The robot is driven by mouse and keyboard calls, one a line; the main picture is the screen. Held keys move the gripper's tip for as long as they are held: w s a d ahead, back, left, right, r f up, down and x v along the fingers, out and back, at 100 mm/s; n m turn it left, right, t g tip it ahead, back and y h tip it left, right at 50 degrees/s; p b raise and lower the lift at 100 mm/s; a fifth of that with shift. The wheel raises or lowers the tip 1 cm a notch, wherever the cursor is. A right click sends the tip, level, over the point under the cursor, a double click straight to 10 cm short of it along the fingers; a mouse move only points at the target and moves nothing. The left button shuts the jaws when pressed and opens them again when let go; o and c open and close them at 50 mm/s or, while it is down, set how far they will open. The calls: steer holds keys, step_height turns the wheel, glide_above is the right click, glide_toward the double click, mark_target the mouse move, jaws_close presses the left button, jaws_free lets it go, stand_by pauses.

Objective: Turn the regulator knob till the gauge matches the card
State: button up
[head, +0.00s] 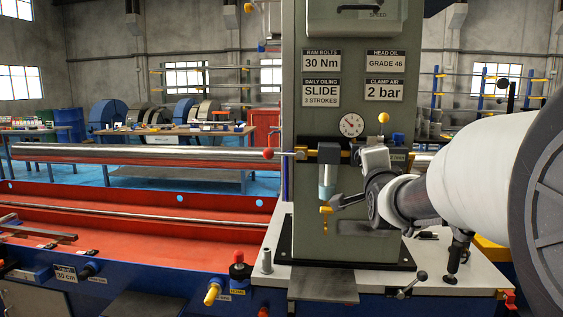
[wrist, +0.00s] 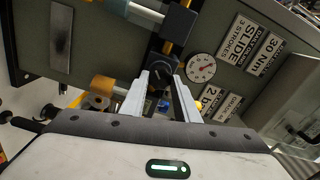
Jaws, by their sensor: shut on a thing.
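The gauge (head: 351,125) is a small white dial with a red needle on the grey-green column. It also shows in the wrist view (wrist: 201,68), but its reading is too small to tell. The card (head: 384,90) above it to the right reads "CLAMP AIR 2 bar"; part of it shows in the wrist view (wrist: 209,98). My gripper (wrist: 161,80) reaches up to the regulator below the gauge. Its two pale fingers are shut on the dark regulator knob (wrist: 158,90), one on each side.
Other cards hang on the column, including "HEAD OIL GRADE 46" (head: 385,60) and "DAILY OILING SLIDE" (head: 321,93). A long metal tube (head: 150,153) runs left. A yellow ball knob (head: 383,118) stands right of the gauge.

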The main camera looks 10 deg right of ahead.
steer(key=o, duration=0.8)
steer(key=shift+s, duration=0.1)
steer(key=shift+v, duration=0.9)
